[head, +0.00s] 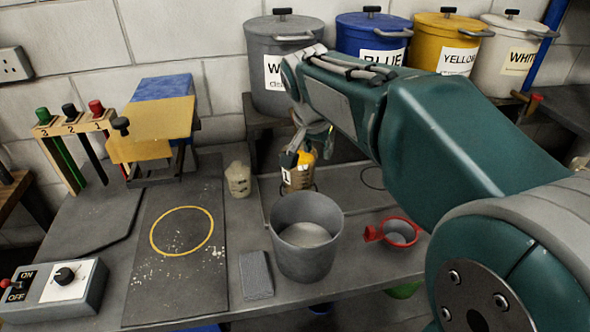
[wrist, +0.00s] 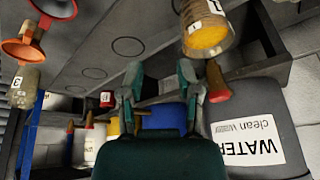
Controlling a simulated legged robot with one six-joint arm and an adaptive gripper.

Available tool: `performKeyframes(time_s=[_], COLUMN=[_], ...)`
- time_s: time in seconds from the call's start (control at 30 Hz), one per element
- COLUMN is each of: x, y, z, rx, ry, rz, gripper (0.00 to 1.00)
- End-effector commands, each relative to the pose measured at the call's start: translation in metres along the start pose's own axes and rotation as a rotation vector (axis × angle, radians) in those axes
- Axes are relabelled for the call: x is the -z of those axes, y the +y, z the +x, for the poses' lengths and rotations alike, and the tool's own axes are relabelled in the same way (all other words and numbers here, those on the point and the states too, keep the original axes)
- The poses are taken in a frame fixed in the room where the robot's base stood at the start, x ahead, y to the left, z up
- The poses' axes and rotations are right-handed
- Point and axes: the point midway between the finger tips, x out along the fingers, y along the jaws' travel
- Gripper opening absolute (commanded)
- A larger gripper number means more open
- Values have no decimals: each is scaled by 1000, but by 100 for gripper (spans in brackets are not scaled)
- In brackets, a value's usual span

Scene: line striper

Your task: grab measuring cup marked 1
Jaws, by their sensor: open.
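The measuring cup marked 1 (head: 298,179) stands on the raised grey shelf at the back of the bench. It is a small clear cup with yellow-orange in it and a white label, partly covered by my gripper. My gripper (head: 309,148) is just above and behind it in the head view. In the wrist view, which is upside down, a clear cup with yellow in it (wrist: 207,36) shows at the top right. It is outside the gap between the open, empty fingers of my gripper (wrist: 160,88).
A grey bucket (head: 306,259) stands in front, with a red cup (head: 400,233) to its right and a pale small cup (head: 238,179) to the left. The water container (head: 283,65) and blue container (head: 372,39) stand behind. A red-tipped part (wrist: 217,88) lies near the right finger.

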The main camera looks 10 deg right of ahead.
Motion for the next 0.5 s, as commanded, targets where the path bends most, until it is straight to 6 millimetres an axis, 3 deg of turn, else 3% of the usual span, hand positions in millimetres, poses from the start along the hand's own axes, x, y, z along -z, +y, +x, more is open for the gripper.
performKeyframes(time_s=[0.3, 0.5], x=[40, 48], y=[-48, -57], z=[41, 51], rx=[-77, -93], ry=[19, 29], rz=[194, 240], gripper=[44, 44])
